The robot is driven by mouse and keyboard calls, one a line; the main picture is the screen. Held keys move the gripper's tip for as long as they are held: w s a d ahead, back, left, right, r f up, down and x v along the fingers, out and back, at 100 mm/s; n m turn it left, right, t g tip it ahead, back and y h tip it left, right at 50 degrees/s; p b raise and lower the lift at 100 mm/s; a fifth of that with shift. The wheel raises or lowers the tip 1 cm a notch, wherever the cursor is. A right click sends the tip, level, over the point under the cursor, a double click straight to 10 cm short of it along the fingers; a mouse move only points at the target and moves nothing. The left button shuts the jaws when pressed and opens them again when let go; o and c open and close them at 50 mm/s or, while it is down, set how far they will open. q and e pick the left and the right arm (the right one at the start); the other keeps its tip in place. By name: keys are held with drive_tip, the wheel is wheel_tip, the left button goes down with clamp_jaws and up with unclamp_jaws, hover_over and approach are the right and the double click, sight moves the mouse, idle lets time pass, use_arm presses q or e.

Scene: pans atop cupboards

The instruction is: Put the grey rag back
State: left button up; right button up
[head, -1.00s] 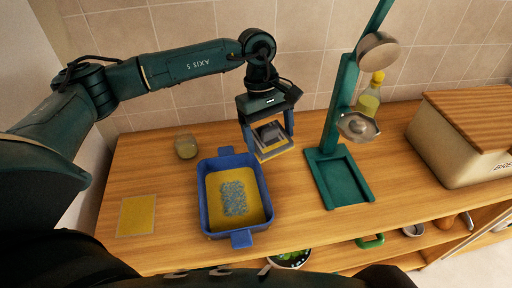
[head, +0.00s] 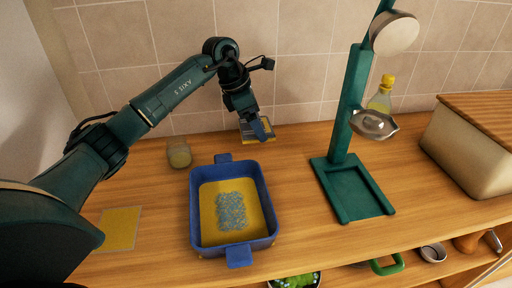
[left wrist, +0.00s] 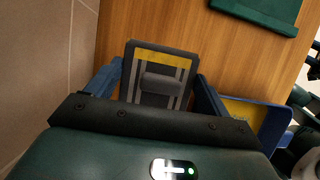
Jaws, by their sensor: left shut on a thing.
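The grey rag (head: 248,133) is a flat grey piece with a yellow band and pale stripes. It is in my left gripper (head: 255,128), behind the blue pan near the tiled wall. In the left wrist view the grey rag (left wrist: 158,62) sits between the two blue fingers, with a raised grey block at its middle. My left gripper (left wrist: 160,88) is shut on it. I cannot tell whether the rag touches the counter. My right gripper is not in view.
A blue pan (head: 268,208) with a yellow inside and blue-grey patch stands in front. A glass (head: 179,154) and yellow mat (head: 120,228) are left. A green stand (head: 340,170), bottle (head: 381,97) and wooden-lidded box (head: 465,150) are right.

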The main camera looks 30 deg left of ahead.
sight(256, 151)
use_arm(q)
drive_tip(key=shift+f, duration=3.15)
drive_tip(key=shift+f, duration=0.1)
drive_tip(key=o, duration=1.1)
drive_tip(key=shift+r, duration=0.25)
drive_tip(key=v, duration=1.1)
drive_tip(key=shift+s+a+r, duration=0.1)
drive_tip(key=shift+a+r, duration=0.05)
drive_tip(key=shift+r, duration=0.25)
